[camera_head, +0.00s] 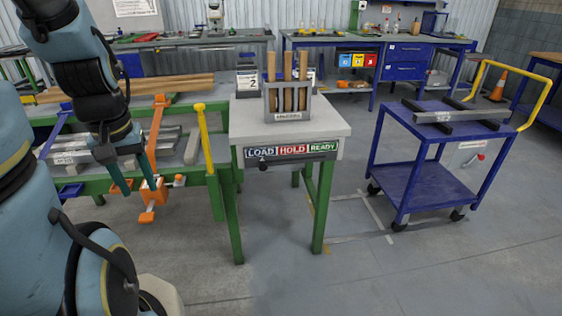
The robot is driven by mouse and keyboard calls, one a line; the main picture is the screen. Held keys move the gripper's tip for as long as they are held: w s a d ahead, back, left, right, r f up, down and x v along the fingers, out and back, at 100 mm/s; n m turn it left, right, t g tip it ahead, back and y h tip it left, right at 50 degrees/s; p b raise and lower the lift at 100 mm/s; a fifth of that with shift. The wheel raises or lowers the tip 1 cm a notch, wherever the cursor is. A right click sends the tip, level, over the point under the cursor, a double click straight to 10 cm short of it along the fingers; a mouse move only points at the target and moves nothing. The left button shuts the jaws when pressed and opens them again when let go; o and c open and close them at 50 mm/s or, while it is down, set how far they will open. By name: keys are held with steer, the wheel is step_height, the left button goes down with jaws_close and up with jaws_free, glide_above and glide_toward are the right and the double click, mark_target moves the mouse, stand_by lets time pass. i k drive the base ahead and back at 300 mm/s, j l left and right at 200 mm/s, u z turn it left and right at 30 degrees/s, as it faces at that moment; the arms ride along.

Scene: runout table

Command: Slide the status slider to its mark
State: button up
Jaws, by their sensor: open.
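The status slider panel (291,149) is on the front edge of a small grey-topped table. It carries three fields: LOAD on dark blue-grey at left, HOLD on red in the middle, READY on green at right. A dark slider knob (262,163) sits on the strip below, under the LOAD field. Which exact mark is meant cannot be told at this size. My gripper (134,183) hangs at the left, open and empty with its teal fingers pointing down. It is well to the left of the panel and apart from the knob.
A rack of wooden sticks (287,102) stands on the table (245,120). A blue cart (428,172) stands at right. The floor before the table is clear.

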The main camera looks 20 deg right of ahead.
mark_target(262, 166)
steer(key=i+l+z, duration=0.1)
steer(key=l, duration=0.35)
steer(key=i+l+z, duration=0.15)
steer(key=l, duration=0.25)
steer(key=i+l+z, duration=0.1)
steer(key=l, duration=0.3)
steer(key=i+l+z, duration=0.15)
steer(key=i+l, duration=0.15)
steer(key=k+u, duration=0.2)
steer(key=u, duration=0.25)
steer(key=k+u, duration=0.25)
steer(key=u, duration=0.25)
